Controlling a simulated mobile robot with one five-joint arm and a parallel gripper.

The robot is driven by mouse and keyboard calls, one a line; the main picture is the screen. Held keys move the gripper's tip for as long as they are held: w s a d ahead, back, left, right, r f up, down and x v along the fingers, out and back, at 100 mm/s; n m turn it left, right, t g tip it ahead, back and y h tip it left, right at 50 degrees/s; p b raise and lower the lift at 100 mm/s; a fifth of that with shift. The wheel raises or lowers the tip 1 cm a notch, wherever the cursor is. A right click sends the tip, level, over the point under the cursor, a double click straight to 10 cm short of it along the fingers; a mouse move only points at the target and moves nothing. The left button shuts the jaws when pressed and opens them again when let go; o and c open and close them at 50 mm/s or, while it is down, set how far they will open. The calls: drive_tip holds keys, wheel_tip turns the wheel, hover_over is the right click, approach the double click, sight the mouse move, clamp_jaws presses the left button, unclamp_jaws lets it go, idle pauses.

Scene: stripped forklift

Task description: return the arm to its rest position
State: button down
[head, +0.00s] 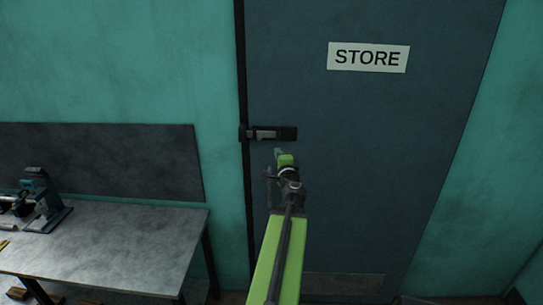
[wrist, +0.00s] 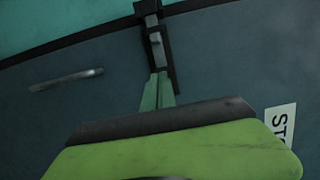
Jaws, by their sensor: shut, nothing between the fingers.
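My arm, green with a dark link, reaches up from the bottom of the head view toward the dark blue-grey store door. My gripper (head: 279,152) is at its far end, just below the sliding bolt (head: 270,134) on the door's left edge. In the wrist view, the green fingers (wrist: 157,88) are together with nothing between them. Their tips point at the lower end of the bolt (wrist: 156,42). I cannot tell whether they touch it.
The door (head: 420,130) bears a white STORE sign (head: 368,57). A grey metal bar (wrist: 66,79) is on the door in the wrist view. A metal workbench (head: 120,240) with a blue machine (head: 42,200) stands at left. Teal wall shows on both sides.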

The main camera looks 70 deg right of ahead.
drive_tip(key=shift+s+d, duration=0.2)
drive_tip(key=shift+s, duration=0.1)
drive_tip(key=shift+s, duration=0.15)
